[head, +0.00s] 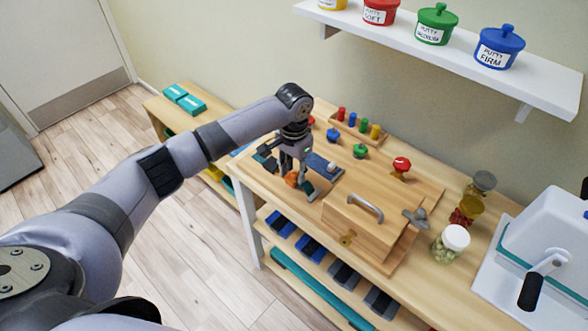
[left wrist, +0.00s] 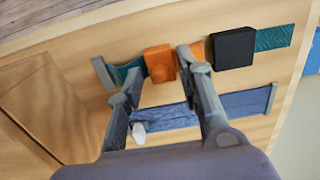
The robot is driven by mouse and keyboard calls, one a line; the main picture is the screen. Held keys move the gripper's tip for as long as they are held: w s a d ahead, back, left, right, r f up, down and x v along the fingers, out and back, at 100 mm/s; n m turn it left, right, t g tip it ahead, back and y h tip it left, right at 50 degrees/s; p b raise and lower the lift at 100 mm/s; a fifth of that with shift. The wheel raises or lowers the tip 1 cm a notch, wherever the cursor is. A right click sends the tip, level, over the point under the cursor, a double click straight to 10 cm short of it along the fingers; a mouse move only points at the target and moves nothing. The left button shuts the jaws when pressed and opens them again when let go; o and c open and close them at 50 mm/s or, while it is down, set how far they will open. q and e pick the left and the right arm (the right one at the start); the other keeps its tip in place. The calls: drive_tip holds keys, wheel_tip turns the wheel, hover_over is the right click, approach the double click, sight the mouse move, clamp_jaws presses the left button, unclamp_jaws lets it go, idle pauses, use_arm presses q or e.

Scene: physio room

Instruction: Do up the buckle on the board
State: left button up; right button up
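The buckle's orange half (left wrist: 160,63) and its black half (left wrist: 233,47) lie in line on a teal strap (left wrist: 274,37) in the left wrist view. A little orange shows between the right-hand finger and the black half, with a narrow gap before the black. My left gripper (left wrist: 159,68) has a finger against each side of the orange half. In the head view my left gripper (head: 294,178) reaches down to the board, with the orange half (head: 291,181) low between its fingers. My right gripper is not in view.
A blue strap (left wrist: 170,117) with a white piece runs beside the buckle. A wooden box with a metal handle (head: 366,208) stands right of the gripper. Coloured pegs (head: 363,126), knobs and jars (head: 451,244) stand further off. A shelf (head: 450,52) with putty pots hangs above.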

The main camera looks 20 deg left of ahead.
use_arm(q)
clamp_jaws()
idle(0.8)
